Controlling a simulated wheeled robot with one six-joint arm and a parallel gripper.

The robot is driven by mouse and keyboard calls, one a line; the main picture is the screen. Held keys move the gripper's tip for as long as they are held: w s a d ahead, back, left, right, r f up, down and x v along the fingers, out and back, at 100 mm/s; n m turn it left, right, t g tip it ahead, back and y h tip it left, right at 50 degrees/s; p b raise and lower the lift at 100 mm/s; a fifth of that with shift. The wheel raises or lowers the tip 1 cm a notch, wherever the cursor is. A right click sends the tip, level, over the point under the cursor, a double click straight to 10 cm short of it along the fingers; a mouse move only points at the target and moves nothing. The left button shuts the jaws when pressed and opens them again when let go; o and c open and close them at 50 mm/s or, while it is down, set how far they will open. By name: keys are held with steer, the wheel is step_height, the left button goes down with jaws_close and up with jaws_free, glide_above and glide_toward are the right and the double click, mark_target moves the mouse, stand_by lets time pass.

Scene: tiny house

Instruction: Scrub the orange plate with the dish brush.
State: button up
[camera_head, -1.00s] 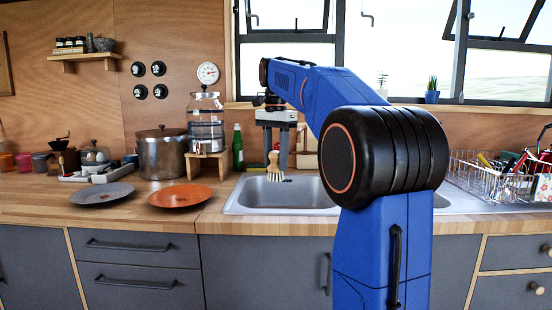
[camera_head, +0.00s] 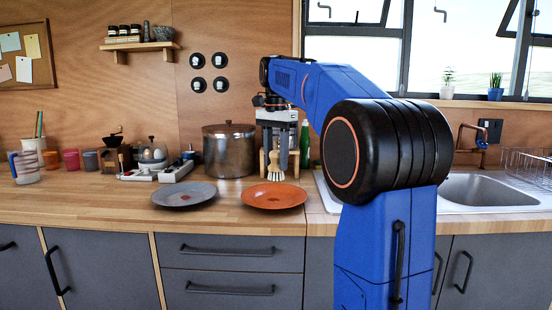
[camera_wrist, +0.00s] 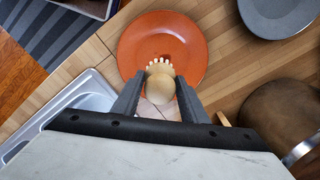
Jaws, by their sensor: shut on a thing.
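The orange plate (camera_head: 274,196) lies on the wooden counter, left of the sink; in the wrist view it (camera_wrist: 188,32) fills the upper middle, with a small dark red spot on it. My gripper (camera_head: 275,162) points down and is shut on the dish brush. The brush (camera_head: 275,174) has a pale wooden head with light bristles, hanging upright. In the wrist view the brush head (camera_wrist: 160,88) sits between my fingers, over the plate's near edge. I cannot tell whether the bristles touch the plate. The brush's handle is hidden by the gripper.
A grey plate (camera_head: 184,194) lies just left of the orange one. A large metal pot (camera_head: 229,150) stands behind the plates. A green bottle (camera_head: 304,146) stands behind my gripper. The sink (camera_head: 485,190) is to the right. The counter's front edge is clear.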

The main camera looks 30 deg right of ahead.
mark_target(274, 177)
steer(key=shift+w+a+f, duration=0.2)
steer(key=shift+a, duration=0.1)
steer(key=shift+f, duration=2.9)
steer(key=shift+f, duration=0.5)
steer(key=shift+s+d, duration=0.1)
steer(key=shift+s+d+r, duration=0.1)
steer(key=shift+s+d, duration=0.55)
steer(key=shift+d, duration=0.35)
steer(key=shift+w+d, duration=0.2)
steer(key=shift+w, duration=0.8)
steer(key=shift+w+a+f, duration=0.2)
steer(key=shift+w+a, duration=0.4)
steer(key=shift+w, duration=0.2)
steer(key=shift+a, duration=0.1)
